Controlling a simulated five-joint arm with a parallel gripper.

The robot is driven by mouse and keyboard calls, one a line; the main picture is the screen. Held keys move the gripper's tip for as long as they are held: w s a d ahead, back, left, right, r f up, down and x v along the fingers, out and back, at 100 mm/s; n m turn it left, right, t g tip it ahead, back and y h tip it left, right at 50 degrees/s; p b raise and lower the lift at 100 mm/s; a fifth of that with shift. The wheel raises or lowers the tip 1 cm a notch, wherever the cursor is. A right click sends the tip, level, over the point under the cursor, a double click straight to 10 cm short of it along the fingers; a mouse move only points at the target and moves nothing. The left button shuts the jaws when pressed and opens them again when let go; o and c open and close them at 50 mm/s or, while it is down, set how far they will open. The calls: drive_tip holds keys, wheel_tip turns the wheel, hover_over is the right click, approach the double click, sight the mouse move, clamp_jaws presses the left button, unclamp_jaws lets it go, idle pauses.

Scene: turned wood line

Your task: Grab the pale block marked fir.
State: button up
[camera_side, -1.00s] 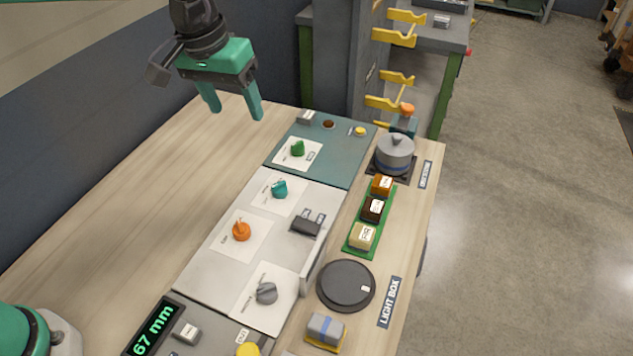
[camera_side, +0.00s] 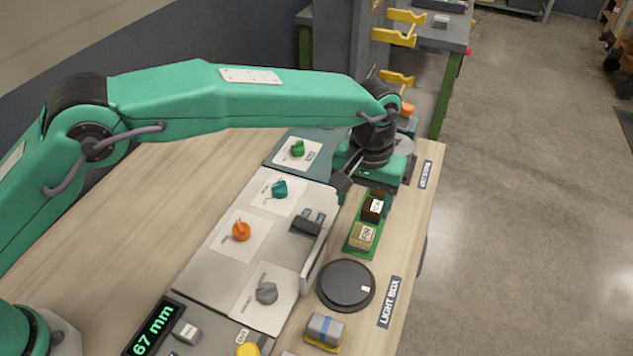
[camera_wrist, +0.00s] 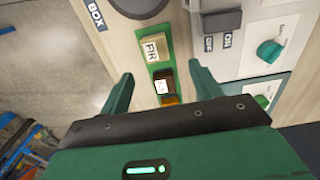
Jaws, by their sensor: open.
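The pale block marked FIR (camera_side: 362,237) sits at the near end of a green tray (camera_side: 350,252). In the wrist view the pale block (camera_wrist: 153,46) lies ahead of my gripper (camera_wrist: 163,82), apart from the fingertips. A dark brown block (camera_side: 373,208) is beside it on the tray; in the wrist view the dark block (camera_wrist: 162,84) is between my open fingers. An orange-brown block (camera_wrist: 171,100) is partly hidden by my gripper body. In the side view my gripper is over the far end of the tray, its fingertips mostly hidden.
A dark round plate (camera_side: 346,285) lies in front of the tray. A panel with knobs (camera_side: 241,231) and a raised edge stands left of the tray. A grey lidded pot (camera_side: 404,144) is behind my gripper, partly hidden. The left of the table is clear.

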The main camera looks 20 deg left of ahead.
sight(363, 233)
drive_tip(key=shift+s+d+f, duration=0.2)
drive_tip(key=shift+d+f, duration=0.4)
drive_tip(key=shift+f, duration=0.05)
drive_tip(key=shift+a+f, duration=0.2)
drive_tip(key=shift+f, duration=3.75)
drive_tip(key=c, duration=1)
drive_tip(key=shift+r, duration=0.2)
drive_tip(key=shift+c, duration=0.2)
drive_tip(key=shift+r, duration=0.6)
drive_tip(key=r, duration=0.3)
drive_tip(key=shift+s+d, duration=0.1)
drive_tip(key=shift+s, duration=0.1)
drive_tip(key=s+d+r, duration=0.3)
drive_tip(key=s+r, duration=0.3)
drive_tip(key=s, duration=0.5)
drive_tip(key=shift+r, duration=0.25)
